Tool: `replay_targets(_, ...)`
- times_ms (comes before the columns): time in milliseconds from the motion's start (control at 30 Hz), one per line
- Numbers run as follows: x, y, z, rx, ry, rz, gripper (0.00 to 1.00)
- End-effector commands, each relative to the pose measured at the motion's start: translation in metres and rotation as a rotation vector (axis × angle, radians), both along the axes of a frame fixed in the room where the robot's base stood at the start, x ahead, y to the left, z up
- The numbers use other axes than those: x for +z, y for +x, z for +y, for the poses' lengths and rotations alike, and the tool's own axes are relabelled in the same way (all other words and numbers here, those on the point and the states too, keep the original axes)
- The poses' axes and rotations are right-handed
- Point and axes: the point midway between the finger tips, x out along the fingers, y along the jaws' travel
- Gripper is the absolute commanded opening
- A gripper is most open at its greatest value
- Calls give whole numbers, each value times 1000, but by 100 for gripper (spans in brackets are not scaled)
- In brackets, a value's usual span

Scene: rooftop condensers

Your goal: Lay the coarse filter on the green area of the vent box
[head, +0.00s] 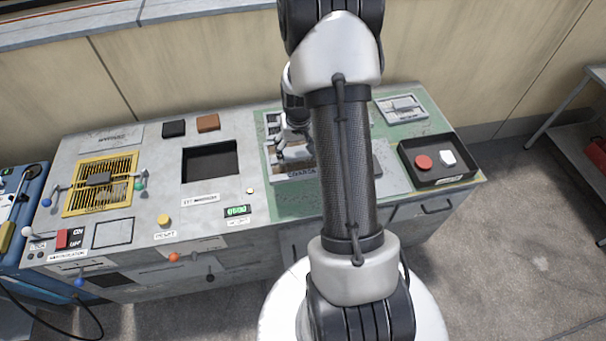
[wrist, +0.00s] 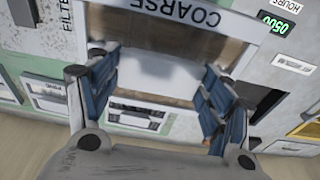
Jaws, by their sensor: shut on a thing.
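The coarse filter (head: 297,174) has a pale frame lettered "COARSE" and a tan mesh. In the wrist view the filter (wrist: 190,15) fills the top centre, in front of my fingers. My gripper (head: 291,140) is over it in the head view, partly hidden by my arm. In the wrist view my gripper's (wrist: 160,85) blue-padded fingers stand on either side of a grey block on the filter, shut on it. The green area (head: 285,208) is on the right part of the vent box (head: 145,205), around and under the filter. Whether the filter touches it I cannot tell.
A black tray (head: 457,178) with a red round piece and a white piece stands at the right end. Another framed panel (head: 402,108) lies at the back right. An open dark recess (head: 210,160) and a yellow grille (head: 101,184) are to the left.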

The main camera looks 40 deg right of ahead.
Motion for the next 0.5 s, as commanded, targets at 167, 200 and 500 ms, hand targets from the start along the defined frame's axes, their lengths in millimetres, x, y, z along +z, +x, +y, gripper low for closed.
replay_targets(167,-53,0,0,0,2,3,43)
replay_targets(200,-62,0,0,0,1,2,43)
replay_targets(500,-93,1,0,1,-1,-2,43)
